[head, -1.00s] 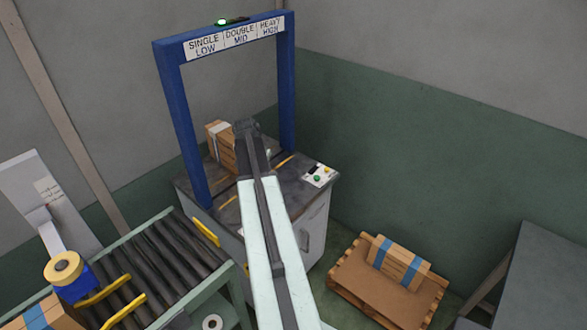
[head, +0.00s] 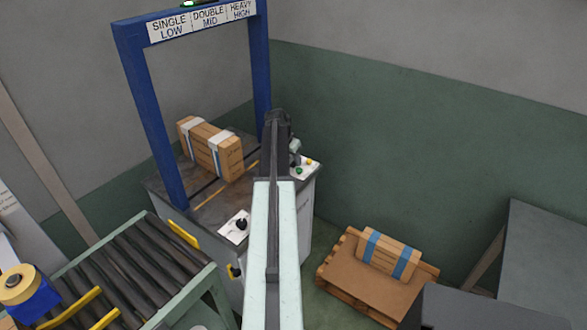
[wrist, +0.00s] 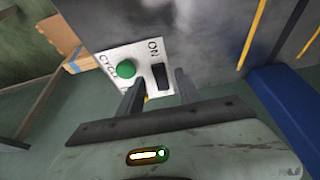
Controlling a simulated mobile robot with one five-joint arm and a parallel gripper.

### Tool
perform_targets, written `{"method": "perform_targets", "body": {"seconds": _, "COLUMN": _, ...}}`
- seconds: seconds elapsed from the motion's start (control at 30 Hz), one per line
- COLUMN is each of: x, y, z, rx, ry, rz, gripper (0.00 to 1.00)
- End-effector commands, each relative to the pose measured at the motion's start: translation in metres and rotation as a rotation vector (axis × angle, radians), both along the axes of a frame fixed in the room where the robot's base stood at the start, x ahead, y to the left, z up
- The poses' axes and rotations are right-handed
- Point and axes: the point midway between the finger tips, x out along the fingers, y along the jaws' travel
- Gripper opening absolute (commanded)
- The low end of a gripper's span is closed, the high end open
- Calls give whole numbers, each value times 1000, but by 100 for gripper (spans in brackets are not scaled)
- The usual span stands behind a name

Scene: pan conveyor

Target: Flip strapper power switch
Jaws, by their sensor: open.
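The strapper (head: 141,110) is a dark-topped cabinet under a blue arch. Its white control panel (head: 311,170) sits at the right end of the top. In the wrist view the panel (wrist: 112,60) carries a black power switch (wrist: 160,75) beside the printed word ON and a green button (wrist: 126,69). A bit of yellow shows between the fingers. My gripper (wrist: 159,80) is open and empty, with its fingertips on either side of the switch in the picture; I cannot tell whether they touch. In the head view my gripper (head: 295,152) is over the panel and hides the switch.
A strapped carton (head: 210,148) stands on the strapper under the arch. A second panel with a black knob (head: 242,224) is at the front. A roller conveyor (head: 125,262) is at left. A pallet (head: 335,270) with a carton and a grey table (head: 545,250) are at right.

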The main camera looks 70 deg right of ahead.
Motion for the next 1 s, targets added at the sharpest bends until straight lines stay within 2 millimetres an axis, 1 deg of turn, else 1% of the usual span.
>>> {"method": "perform_targets", "body": {"seconds": 0.03, "x": 0, "y": -3, "z": -13, "rx": 0, "ry": 0, "rz": 0, "gripper": 42}}
{"method": "perform_targets", "body": {"seconds": 0.07, "x": -1, "y": -4, "z": -14, "rx": 0, "ry": 0, "rz": 0, "gripper": 42}}
{"method": "perform_targets", "body": {"seconds": 0.33, "x": -2, "y": -5, "z": -12, "rx": 0, "ry": 0, "rz": 1, "gripper": 42}}
{"method": "perform_targets", "body": {"seconds": 0.37, "x": -2, "y": -5, "z": -12, "rx": 0, "ry": 0, "rz": 1, "gripper": 36}}
{"method": "perform_targets", "body": {"seconds": 0.4, "x": -2, "y": -5, "z": -12, "rx": 0, "ry": 0, "rz": 1, "gripper": 25}}
{"method": "perform_targets", "body": {"seconds": 0.5, "x": -2, "y": -5, "z": -12, "rx": 0, "ry": 0, "rz": 1, "gripper": 0}}
{"method": "perform_targets", "body": {"seconds": 0.67, "x": -2, "y": -6, "z": -12, "rx": 8, "ry": -2, "rz": 0, "gripper": 0}}
{"method": "perform_targets", "body": {"seconds": 0.73, "x": -2, "y": -10, "z": -9, "rx": 41, "ry": -10, "rz": -1, "gripper": 0}}
{"method": "perform_targets", "body": {"seconds": 0.83, "x": -3, "y": -16, "z": -5, "rx": 140, "ry": -35, "rz": -4, "gripper": 0}}
{"method": "perform_targets", "body": {"seconds": 1.0, "x": -4, "y": -21, "z": -7, "rx": 318, "ry": -83, "rz": -3, "gripper": 0}}
